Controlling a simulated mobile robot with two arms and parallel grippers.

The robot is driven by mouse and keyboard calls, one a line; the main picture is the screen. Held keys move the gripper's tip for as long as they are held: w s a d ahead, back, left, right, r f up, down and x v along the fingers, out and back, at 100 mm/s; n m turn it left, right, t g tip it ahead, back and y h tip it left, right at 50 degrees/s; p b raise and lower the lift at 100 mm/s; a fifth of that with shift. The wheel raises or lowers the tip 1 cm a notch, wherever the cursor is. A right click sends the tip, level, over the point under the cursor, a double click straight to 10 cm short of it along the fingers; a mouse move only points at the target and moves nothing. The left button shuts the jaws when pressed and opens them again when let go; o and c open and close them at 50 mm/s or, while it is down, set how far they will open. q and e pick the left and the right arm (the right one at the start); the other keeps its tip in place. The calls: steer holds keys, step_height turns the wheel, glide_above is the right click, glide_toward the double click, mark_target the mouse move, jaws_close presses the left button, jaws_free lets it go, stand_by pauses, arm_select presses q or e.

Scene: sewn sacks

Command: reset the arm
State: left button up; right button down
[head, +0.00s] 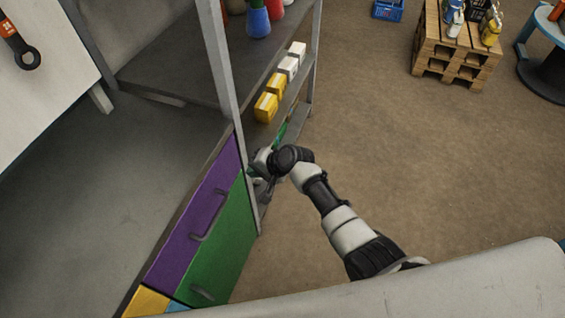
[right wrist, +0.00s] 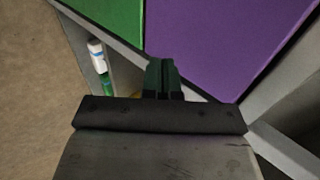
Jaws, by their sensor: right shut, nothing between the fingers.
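My right arm (head: 350,232) reaches in from the lower right of the head view, bent at the wrist. Its gripper (head: 254,172) is beside the shelf post, close to the upper corner of the purple and green panels. In the right wrist view the dark green fingers (right wrist: 161,76) are together with nothing between them. They point toward the purple panel (right wrist: 205,40) and the green panel (right wrist: 112,18). Whether they touch a surface cannot be told. My left gripper is not in view.
The purple door (head: 203,207) and green door (head: 222,250) have handles. Yellow boxes (head: 266,107) and white boxes (head: 289,66) stand on the shelf. A pallet stack (head: 447,62) stands at the back right. The brown floor (head: 420,160) on the right is clear.

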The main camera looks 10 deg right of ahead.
steer(key=v, duration=0.8)
steer(key=s+d+f+n+h, duration=0.1)
steer(key=s+d+f+h, duration=0.15)
steer(key=s+f, duration=0.45)
steer(key=s+d+f+g+h, duration=0.1)
steer(key=s+d+f, duration=0.3)
steer(key=f, duration=0.6)
steer(key=s+d+f+n+h, duration=0.1)
steer(key=s+d+f+h, duration=0.15)
steer(key=s+f, duration=0.45)
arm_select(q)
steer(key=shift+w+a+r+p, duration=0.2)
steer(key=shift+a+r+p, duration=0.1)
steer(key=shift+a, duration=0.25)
arm_select(e)
steer(key=s+d+f+n+g, duration=0.1)
steer(key=s+f, duration=0.3)
steer(key=s, duration=0.5)
steer(key=s+d+f+n+g+h, duration=0.1)
steer(key=s+d+f+n, duration=0.2)
steer(key=s, duration=0.5)
steer(key=s+d+f+n+h, duration=0.1)
steer(key=s+d+f, duration=0.3)
steer(key=s, duration=0.5)
step_height(320, 180, down, 2)
steer(key=shift+s+f+n+g, duration=0.15)
steer(key=shift+s+n+g, duration=0.25)
steer(key=shift+n, duration=0.3)
